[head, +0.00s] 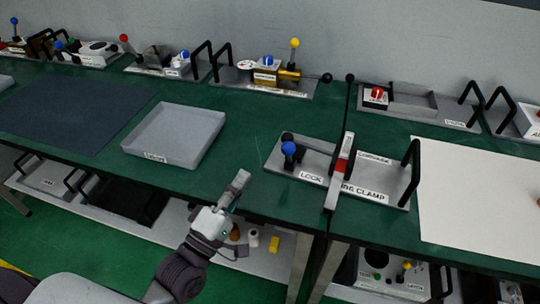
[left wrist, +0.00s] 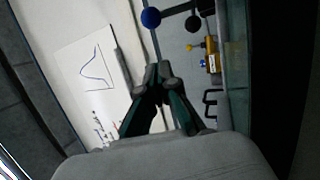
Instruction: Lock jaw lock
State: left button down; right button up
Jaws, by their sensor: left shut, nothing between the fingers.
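The jaw lock is a grey plate (head: 303,165) labelled LOCK on the green table. It has a lever with a blue ball knob (head: 289,148) and a dark part behind it. A clamp plate (head: 378,191) with a black handle adjoins it on the right, past a red and white upright piece (head: 343,160). My left gripper (head: 241,178) is shut and empty, left of and nearer than the lock, apart from it. In the left wrist view the shut fingertips (left wrist: 158,72) are below a blue ball (left wrist: 151,17). My right gripper is not in view.
A grey tray (head: 174,135) stands left of the lock. A white sheet (head: 485,195) lies to the right. A tall thin black rod (head: 348,105) rises behind the clamp. Other fixtures with handles line the back. A lower shelf (head: 262,262) holds small objects.

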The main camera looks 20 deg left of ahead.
aim_at(289, 155)
pick_arm(q)
jog(key=x, duration=0.4)
jog(key=shift+r+p, duration=0.15)
jog(key=shift+p, duration=0.2)
jog(key=w+d, duration=0.1)
jog(key=d, duration=0.1)
jog(key=shift+w+d+r+p, duration=0.25)
jog(key=shift+w+d+p, duration=0.15)
jog(key=shift+w+d, duration=0.15)
jog(key=shift+d, duration=0.2)
